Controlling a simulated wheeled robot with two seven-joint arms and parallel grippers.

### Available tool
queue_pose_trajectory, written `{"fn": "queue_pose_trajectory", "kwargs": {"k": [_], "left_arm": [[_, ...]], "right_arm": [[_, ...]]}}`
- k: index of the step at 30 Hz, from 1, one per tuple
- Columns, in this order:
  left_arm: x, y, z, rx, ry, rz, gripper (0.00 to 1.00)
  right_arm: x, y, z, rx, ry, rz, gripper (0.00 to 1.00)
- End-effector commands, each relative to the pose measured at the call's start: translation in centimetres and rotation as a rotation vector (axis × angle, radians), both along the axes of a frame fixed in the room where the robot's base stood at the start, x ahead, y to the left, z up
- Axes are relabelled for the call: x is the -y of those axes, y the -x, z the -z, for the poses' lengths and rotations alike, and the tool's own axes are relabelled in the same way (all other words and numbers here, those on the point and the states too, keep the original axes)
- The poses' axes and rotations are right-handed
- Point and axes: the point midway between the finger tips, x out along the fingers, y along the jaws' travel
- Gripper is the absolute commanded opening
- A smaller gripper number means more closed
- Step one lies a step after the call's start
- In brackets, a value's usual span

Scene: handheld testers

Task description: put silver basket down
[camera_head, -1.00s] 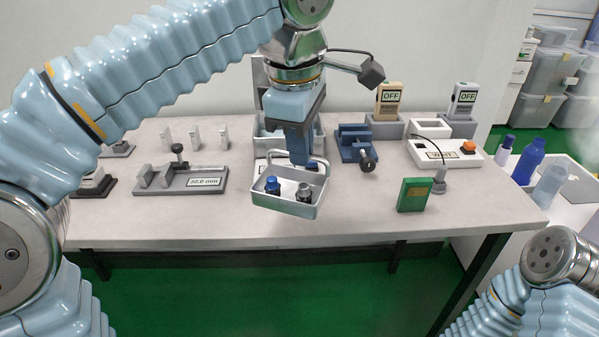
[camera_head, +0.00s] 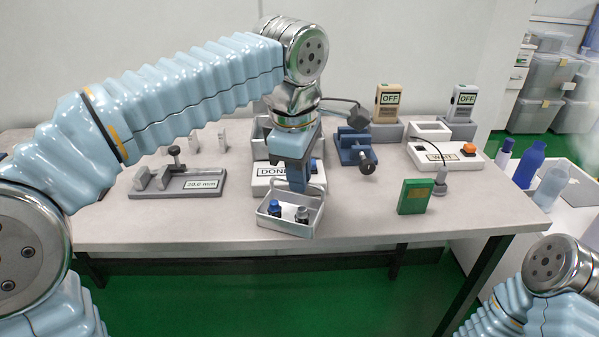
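The silver basket (camera_head: 284,226) is a small open tray with a thin raised handle. It holds a blue-capped piece (camera_head: 274,207) and a grey-capped piece (camera_head: 302,214). My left gripper (camera_head: 297,186) points down over it, with its fingers at the handle, and appears shut on it. The basket is over the front middle of the table (camera_head: 345,226); I cannot tell whether its base touches the tabletop. My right gripper is out of view; only part of my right arm shows at bottom right.
A "DONE" box (camera_head: 262,182) stands just behind the basket. A gauge fixture reading 30.0 mm (camera_head: 190,184) is to the left, a blue vise (camera_head: 354,146) behind right, and a green block (camera_head: 414,196) to the right. The tabletop left of the basket is clear.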

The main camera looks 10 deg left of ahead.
Motion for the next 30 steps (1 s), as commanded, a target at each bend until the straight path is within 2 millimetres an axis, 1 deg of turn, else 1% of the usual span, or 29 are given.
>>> {"fn": "queue_pose_trajectory", "kwargs": {"k": [1,3,11,14,17,24,27,30], "left_arm": [[0.0,0.0,0.0,0.0,0.0,0.0,0.22],[0.0,0.0,0.0,0.0,0.0,0.0,0.33],[0.0,0.0,-0.1,0.0,0.0,0.0,0.33],[0.0,0.1,-0.8,0.0,0.0,0.001,0.33],[0.0,0.3,-2.4,0.002,0.001,0.001,0.33],[-0.1,1.3,-8.0,0.003,0.001,0.0,0.33],[-0.1,1.7,-9.8,0.002,0.001,0.001,0.33],[-0.1,1.9,-11.1,0.002,0.001,0.002,0.33]], "right_arm": [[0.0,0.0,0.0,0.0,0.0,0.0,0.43],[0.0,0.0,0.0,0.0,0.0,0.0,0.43],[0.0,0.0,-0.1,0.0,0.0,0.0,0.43],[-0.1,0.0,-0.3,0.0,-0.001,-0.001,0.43],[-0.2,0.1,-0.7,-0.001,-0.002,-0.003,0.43],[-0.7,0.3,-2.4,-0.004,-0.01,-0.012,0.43],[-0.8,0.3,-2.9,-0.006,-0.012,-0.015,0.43],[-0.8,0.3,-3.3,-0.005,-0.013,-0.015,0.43]]}}
